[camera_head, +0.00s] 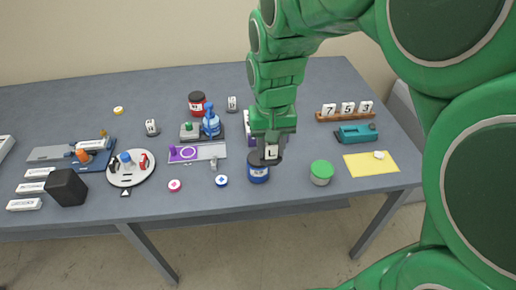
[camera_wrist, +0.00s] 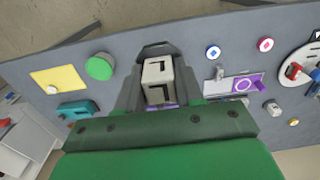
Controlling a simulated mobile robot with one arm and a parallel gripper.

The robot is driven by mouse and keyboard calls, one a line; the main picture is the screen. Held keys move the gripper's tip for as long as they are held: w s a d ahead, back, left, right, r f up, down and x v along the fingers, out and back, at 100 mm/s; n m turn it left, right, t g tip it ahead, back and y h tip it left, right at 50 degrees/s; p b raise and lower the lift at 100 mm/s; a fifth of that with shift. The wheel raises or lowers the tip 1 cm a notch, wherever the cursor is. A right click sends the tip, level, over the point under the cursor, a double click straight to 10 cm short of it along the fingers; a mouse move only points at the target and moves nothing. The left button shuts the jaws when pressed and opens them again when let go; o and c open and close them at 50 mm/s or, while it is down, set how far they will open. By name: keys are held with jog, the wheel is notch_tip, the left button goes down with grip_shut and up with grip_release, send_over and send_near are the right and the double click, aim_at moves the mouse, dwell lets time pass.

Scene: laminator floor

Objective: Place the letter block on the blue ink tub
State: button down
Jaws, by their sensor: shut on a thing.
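The letter block (camera_head: 271,152) is a small white cube with a dark L on its face. My gripper (camera_head: 267,146) is shut on it, pointing down. In the wrist view the block (camera_wrist: 157,78) sits between the two grey fingers of my gripper (camera_wrist: 157,85). The blue ink tub (camera_head: 258,174) stands on the table directly below the gripper, with a blue body, a pale label and a dark top. The block's lower edge overlaps the tub's top in the head view; I cannot tell whether they touch. The tub is not clearly distinguishable in the wrist view.
A green-lidded tub (camera_head: 321,172) stands right of the blue one, with a yellow sheet (camera_head: 370,164) beyond. A teal tool (camera_head: 357,133) and a number-block rack (camera_head: 345,115) are behind. A blue-marked disc (camera_head: 221,180) lies to the left. The table's front edge is close.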

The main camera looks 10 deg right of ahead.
jog(key=w+f, duration=0.2)
jog(key=w, duration=0.1)
jog(key=w+a+f, duration=0.1)
jog(key=w+f, duration=0.4)
jog(key=w, duration=0.2)
jog(key=shift+a+f, duration=0.15)
jog(key=shift+w+f, duration=0.65)
jog(key=shift+f, duration=1.55)
jog(key=shift+f, duration=0.1)
jog(key=c, duration=0.7)
grip_release()
